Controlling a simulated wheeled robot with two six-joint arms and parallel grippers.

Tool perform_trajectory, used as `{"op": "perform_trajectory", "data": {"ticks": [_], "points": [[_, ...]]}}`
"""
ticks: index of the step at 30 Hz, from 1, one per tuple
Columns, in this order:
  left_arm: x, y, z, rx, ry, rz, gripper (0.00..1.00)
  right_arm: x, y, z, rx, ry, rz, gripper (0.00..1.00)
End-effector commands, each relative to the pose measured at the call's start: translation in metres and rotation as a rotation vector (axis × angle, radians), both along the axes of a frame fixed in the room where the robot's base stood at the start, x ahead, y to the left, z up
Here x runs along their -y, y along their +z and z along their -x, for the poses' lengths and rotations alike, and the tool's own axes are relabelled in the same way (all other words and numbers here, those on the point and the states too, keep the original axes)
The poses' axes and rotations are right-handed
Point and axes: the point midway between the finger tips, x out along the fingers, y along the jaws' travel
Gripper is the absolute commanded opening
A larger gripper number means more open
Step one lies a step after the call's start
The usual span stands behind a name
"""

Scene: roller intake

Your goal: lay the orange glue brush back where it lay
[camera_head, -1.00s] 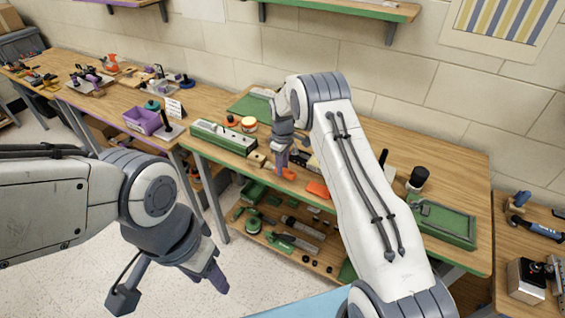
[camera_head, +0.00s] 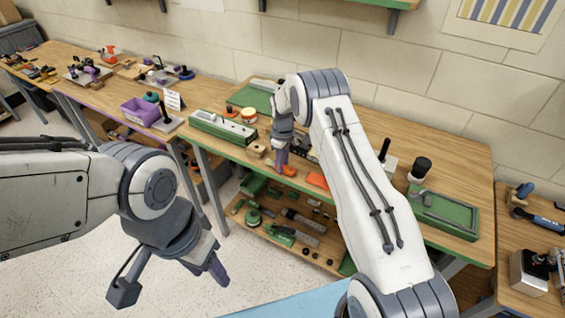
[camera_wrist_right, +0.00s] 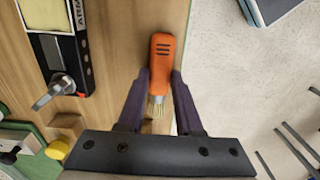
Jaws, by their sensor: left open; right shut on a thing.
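The orange glue brush (camera_head: 287,170) is in my right gripper (camera_head: 281,165) near the front edge of the wooden bench. In the right wrist view the brush (camera_wrist_right: 162,60) lies between the two purple fingers of my right gripper (camera_wrist_right: 160,88). Its orange handle points away from the palm and its pale bristles point towards it. I cannot tell whether the brush touches the bench top. My left gripper (camera_head: 214,269) is open and empty, over the floor in front of the bench.
A long green-and-grey box (camera_head: 222,128), a small wooden block (camera_head: 257,151) and a flat orange piece (camera_head: 317,180) are close to the right gripper. A green tray (camera_head: 445,213) is at the right. A lower shelf (camera_head: 290,230) holds several tools.

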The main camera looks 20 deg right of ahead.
Motion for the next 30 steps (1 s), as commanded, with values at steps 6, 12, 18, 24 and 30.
{"op": "perform_trajectory", "data": {"ticks": [6,12,18,24,30], "points": [[0.000,0.000,0.000,0.000,0.000,0.000,0.50,0.000,-0.001,0.000,0.000,0.000,0.000,0.00],[0.000,0.000,0.000,0.000,0.000,0.000,0.50,0.000,0.000,0.000,0.000,0.000,0.000,0.69],[0.000,-0.001,0.000,0.000,0.000,0.000,0.50,0.000,0.000,0.000,0.000,0.000,0.000,0.69],[0.000,-0.009,0.000,0.000,-0.001,0.000,0.50,0.000,0.015,-0.001,0.004,0.000,0.000,0.69],[0.000,-0.023,0.000,0.000,-0.001,0.000,0.50,0.000,0.054,-0.001,0.006,0.000,0.000,0.69]]}}
